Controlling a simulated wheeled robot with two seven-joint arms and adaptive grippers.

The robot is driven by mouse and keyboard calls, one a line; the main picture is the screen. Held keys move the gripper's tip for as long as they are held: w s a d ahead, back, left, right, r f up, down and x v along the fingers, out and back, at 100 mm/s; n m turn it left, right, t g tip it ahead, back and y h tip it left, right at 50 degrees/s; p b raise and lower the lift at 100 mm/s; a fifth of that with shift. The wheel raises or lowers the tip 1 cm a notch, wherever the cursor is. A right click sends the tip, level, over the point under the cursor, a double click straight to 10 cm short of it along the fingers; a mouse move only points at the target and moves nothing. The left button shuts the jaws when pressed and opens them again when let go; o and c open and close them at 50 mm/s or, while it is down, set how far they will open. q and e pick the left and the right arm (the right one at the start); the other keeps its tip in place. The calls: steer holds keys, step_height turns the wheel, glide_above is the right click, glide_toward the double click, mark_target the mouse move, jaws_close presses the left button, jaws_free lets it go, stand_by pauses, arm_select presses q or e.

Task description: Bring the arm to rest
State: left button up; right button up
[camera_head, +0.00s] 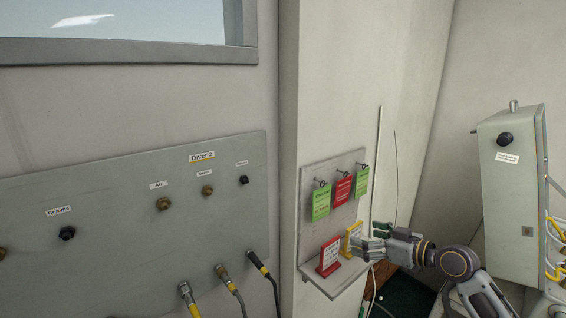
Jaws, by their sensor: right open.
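My right gripper (372,246) is at the lower right of the head view, its arm coming in from the bottom right. It is open and its fingers point left. The fingertips are in front of or beside a yellow tag (352,238) on the ledge of a small grey tag board (335,206); I cannot tell whether they touch it. A red tag (329,256) stands on the ledge to the left. Two green tags (321,203) and a red tag (342,191) hang from hooks above. My left gripper is not in view.
A grey panel (120,225) labelled Diver 2, with fittings and plugged hoses (228,277), fills the left wall. A grey cabinet (508,195) with yellow cables stands at the right. A thin pale hose hangs just below my gripper. Open space lies between board and cabinet.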

steer(key=s+a+f+m+g+h, duration=0.2)
steer(key=s+f+g+h, duration=0.1)
steer(key=s+f, duration=0.75)
steer(key=s+a+f+m+g+h, duration=0.1)
steer(key=s+a+f+g+h, duration=0.2)
steer(key=s+f, duration=0.75)
steer(key=s+d+f+m+g+h, duration=0.2)
steer(key=s+d+f+m+h, duration=0.15)
steer(key=s, duration=0.45)
steer(key=s+f+n+g, duration=0.1)
steer(key=s+f, duration=0.2)
steer(key=f, duration=3.1)
steer(key=s+d+f+g, duration=0.1)
steer(key=s+d+f, duration=0.2)
steer(key=s+f, duration=1.6)
steer(key=s, duration=0.3)
steer(key=shift+s+d+f+g, duration=0.15)
steer(key=shift+d+f+g, duration=0.05)
steer(key=shift+f+g, duration=0.15)
